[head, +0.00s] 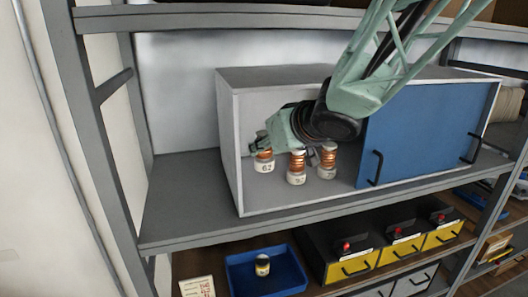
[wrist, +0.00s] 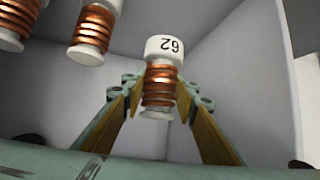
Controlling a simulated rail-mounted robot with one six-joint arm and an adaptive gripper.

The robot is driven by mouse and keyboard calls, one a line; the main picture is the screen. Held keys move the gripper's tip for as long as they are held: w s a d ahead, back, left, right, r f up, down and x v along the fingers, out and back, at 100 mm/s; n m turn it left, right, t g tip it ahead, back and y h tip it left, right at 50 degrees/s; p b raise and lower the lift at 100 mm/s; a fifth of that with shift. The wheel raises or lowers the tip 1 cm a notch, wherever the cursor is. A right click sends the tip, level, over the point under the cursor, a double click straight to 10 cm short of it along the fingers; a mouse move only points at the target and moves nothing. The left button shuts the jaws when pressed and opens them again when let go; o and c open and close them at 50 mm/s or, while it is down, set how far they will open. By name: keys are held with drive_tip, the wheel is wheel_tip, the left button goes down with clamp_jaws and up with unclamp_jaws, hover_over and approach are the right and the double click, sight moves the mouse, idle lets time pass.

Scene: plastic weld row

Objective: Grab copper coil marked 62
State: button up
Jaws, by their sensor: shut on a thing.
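The copper coil marked 62 (head: 264,164) stands at the left of a group of coils inside the open part of a grey cabinet. In the wrist view the coil marked 62 (wrist: 161,75) appears upside down between the fingers. My gripper (head: 258,146) reaches in from the upper right and is shut on this coil's copper winding. In the wrist view both fingertips of my gripper (wrist: 161,85) lie against its sides. Whether the coil is still resting on the cabinet floor is hard to tell.
A coil marked 92 or similar (head: 297,168) and another coil (head: 327,161) stand close to the right. A blue sliding door (head: 425,130) with black handles covers the cabinet's right part. The cabinet's left wall (head: 231,150) is near the gripper. Below are a blue tray (head: 265,274) and yellow-fronted drawers.

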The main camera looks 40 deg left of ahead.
drive_tip(key=shift+w+d+r, duration=0.1)
drive_tip(key=shift+d+r, duration=0.15)
drive_tip(key=shift+r, duration=0.2)
drive_tip(key=w+d+p, duration=0.1)
drive_tip(key=w+d, duration=0.1)
drive_tip(key=d, duration=0.7)
drive_tip(key=w+d, duration=0.2)
drive_tip(key=d, duration=0.7)
drive_tip(key=shift+d+f+p, duration=0.15)
drive_tip(key=shift+d+p, duration=0.15)
drive_tip(key=shift+p, duration=0.05)
drive_tip(key=shift+w, duration=0.1)
drive_tip(key=shift+d, duration=0.1)
